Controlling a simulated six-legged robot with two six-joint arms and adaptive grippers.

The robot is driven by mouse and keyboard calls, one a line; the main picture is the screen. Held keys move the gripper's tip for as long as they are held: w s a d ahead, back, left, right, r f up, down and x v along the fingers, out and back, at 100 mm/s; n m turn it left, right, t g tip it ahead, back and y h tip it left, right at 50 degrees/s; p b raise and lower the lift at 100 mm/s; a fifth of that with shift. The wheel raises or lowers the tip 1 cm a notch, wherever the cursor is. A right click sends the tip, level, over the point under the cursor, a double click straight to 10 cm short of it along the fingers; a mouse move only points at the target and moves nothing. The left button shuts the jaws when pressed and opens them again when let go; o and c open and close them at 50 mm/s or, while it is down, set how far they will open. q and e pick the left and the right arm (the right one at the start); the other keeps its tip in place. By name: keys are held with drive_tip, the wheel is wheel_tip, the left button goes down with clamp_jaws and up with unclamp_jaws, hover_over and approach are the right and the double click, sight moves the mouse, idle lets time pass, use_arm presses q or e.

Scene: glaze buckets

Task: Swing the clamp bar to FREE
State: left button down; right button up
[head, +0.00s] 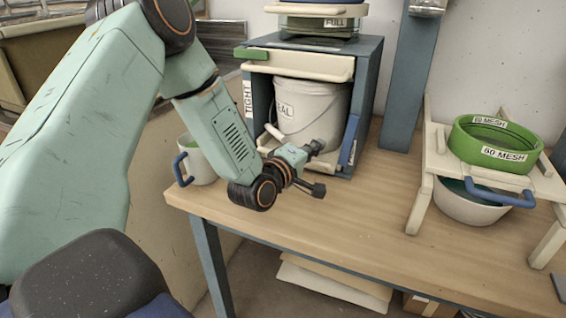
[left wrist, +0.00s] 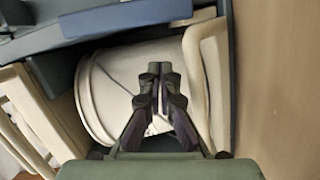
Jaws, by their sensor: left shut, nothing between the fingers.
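The blue-grey press frame (head: 372,80) stands on the bench. A cream bar with a green end (head: 310,68) crosses its top front and looks like the clamp bar, though I cannot be certain. A TIGHT label (head: 248,98) is on the left post; no FREE label is readable. A white bucket (head: 312,105) sits inside the frame and also shows in the left wrist view (left wrist: 110,85). My left gripper (head: 315,147) is in front of the bucket's lower part, below the bar. In the left wrist view its fingers (left wrist: 160,75) are together and empty.
A blue handle (head: 350,138) stands at the frame's right side. A mug (head: 197,162) is behind my left arm. A green sieve (head: 496,145) rests on a cream stand over a bowl (head: 462,203) at right. The bench between is clear.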

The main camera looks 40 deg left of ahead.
use_arm(q)
drive_tip(key=s+p, duration=0.1)
drive_tip(key=s, duration=0.4)
drive_tip(key=s+p, duration=0.1)
drive_tip(key=s, duration=0.1)
drive_tip(key=shift+s+a+r+p, duration=0.2)
drive_tip(key=shift+s+r+p, duration=0.05)
drive_tip(key=shift+s+p, duration=0.15)
drive_tip(key=shift+s+f+p, duration=0.15)
drive_tip(key=shift+s+p, duration=0.15)
drive_tip(key=shift+s, duration=0.85)
